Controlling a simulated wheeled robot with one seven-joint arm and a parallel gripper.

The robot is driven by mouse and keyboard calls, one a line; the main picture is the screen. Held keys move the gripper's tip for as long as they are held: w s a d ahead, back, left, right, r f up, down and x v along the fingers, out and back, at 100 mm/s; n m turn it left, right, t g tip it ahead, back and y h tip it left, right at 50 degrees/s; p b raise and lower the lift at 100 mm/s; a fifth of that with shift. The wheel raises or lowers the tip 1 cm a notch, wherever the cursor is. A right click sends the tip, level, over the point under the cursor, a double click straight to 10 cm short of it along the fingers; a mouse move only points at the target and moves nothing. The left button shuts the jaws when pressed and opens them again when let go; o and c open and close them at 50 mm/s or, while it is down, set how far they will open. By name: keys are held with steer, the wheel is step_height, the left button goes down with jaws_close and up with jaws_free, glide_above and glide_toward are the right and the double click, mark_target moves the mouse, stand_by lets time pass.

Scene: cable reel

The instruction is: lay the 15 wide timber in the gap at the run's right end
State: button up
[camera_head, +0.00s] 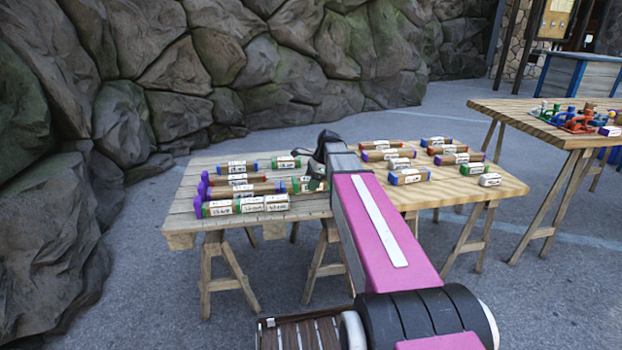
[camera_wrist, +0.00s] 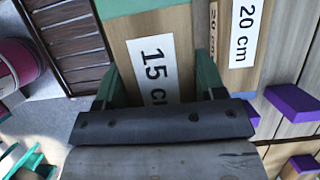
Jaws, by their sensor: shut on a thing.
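My gripper (camera_wrist: 158,82) is shut on a wide timber (camera_wrist: 152,68) labelled "15 cm", with a finger on each side of it; one green end shows. In the head view my gripper (camera_head: 316,170) is over the right part of the left table, partly hidden by my arm. A timber labelled "20 cm" (camera_wrist: 242,30) lies beside the held one in the wrist view; I cannot tell if they touch. On the left table, a front row of labelled timbers (camera_head: 245,206) begins at a purple stop (camera_head: 198,206). The gap at its right end is not clearly visible.
More timber rows (camera_head: 236,180) lie behind the front row. The right table (camera_head: 440,194) holds several loose labelled timbers, including a green-ended one (camera_head: 472,169). A separate table (camera_head: 540,127) with coloured items stands farther right. A rock wall (camera_head: 200,70) rises behind.

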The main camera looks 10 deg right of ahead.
mark_target(308, 204)
steer(key=shift+f, duration=3.3)
steer(key=shift+f, duration=0.35)
steer(key=o, duration=1.1)
steer(key=shift+c, duration=0.2)
